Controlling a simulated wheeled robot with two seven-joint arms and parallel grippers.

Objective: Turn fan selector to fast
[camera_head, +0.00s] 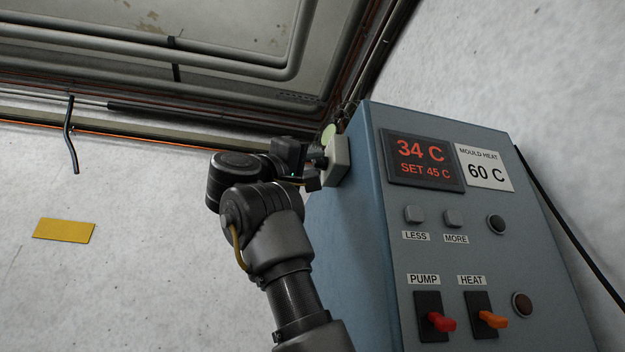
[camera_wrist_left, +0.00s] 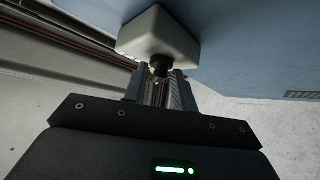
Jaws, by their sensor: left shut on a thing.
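A small cream box (camera_head: 337,160) sits on the left side of the blue-grey control cabinet; I take it for the fan selector's housing. In the left wrist view the box (camera_wrist_left: 160,38) has a dark round knob (camera_wrist_left: 160,66) on its near face. My left gripper (camera_head: 314,168) is at this box, its fingers shut on the knob, which also shows between the fingertips in the left wrist view (camera_wrist_left: 160,76). Any marks for the selector's settings are hidden or too small to read. My right gripper is in neither view.
The cabinet (camera_head: 345,250) carries a display (camera_head: 422,161) reading 34 C, SET 45 C, LESS and MORE buttons, and PUMP (camera_head: 441,321) and HEAT (camera_head: 493,319) switches. Pipes (camera_head: 150,55) run overhead. A yellow plate (camera_head: 64,230) is on the wall. Open room lies left of my arm.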

